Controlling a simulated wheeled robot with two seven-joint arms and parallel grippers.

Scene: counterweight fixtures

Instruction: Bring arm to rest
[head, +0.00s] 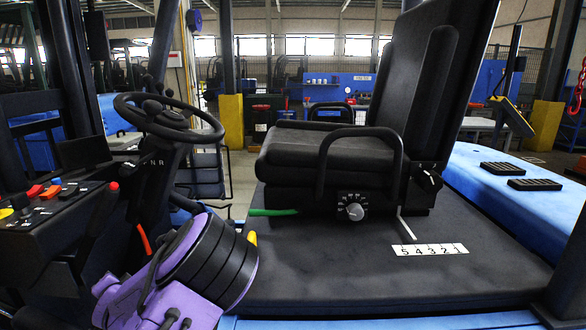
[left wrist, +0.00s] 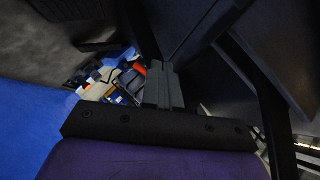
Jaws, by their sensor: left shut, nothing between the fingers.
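My left gripper (left wrist: 158,70) shows in the left wrist view. Its two dark fingers are together with nothing between them. In the head view, my purple and black left arm (head: 195,272) is at the lower left, beside the front left corner of the dark seat deck. The fingers cannot be made out in the head view. Whether the arm touches the deck cannot be told. My right gripper is in neither view.
A black steering wheel (head: 168,115) stands behind my arm, with a control panel (head: 45,210) on the left. A black seat (head: 325,150) stands on the deck (head: 320,260). Green (head: 272,212) and yellow (head: 252,238) handles are near my arm. The deck's front is clear.

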